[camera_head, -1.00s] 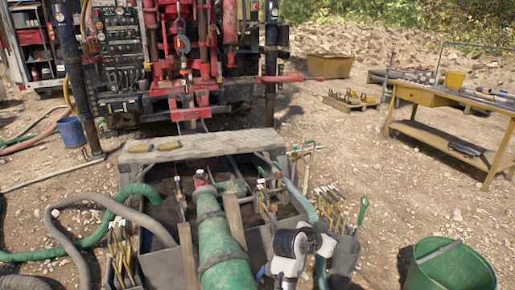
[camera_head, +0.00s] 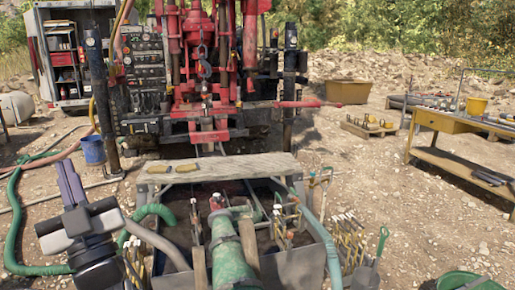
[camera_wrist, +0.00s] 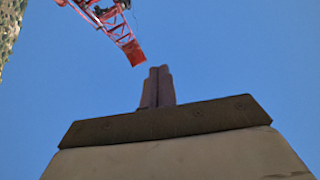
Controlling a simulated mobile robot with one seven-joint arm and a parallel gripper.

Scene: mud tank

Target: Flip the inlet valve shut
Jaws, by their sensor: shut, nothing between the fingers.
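The mud tank (camera_head: 290,266) stands in the lower middle of the head view, with a thick green pipe (camera_head: 232,258) running into it. Small fittings with upright handles stand inside at the left (camera_head: 196,222) and right (camera_head: 279,222), and a red-topped fitting (camera_head: 215,203) sits at the pipe's far end. I cannot tell which is the inlet valve. My gripper (camera_head: 68,170) is raised at the left, in front of the tank's left side and apart from the fittings. Its fingers point up, together and empty. In the wrist view the fingers (camera_wrist: 158,74) are closed against the sky.
A wooden plank (camera_head: 225,168) with gloves lies across the tank's far end. A grey hose (camera_head: 158,242) and a green hose (camera_head: 12,225) run near my arm. Upright rods (camera_head: 350,240) stand at the right. The drill rig (camera_head: 205,70) rises behind. A workbench (camera_head: 450,150) is far right.

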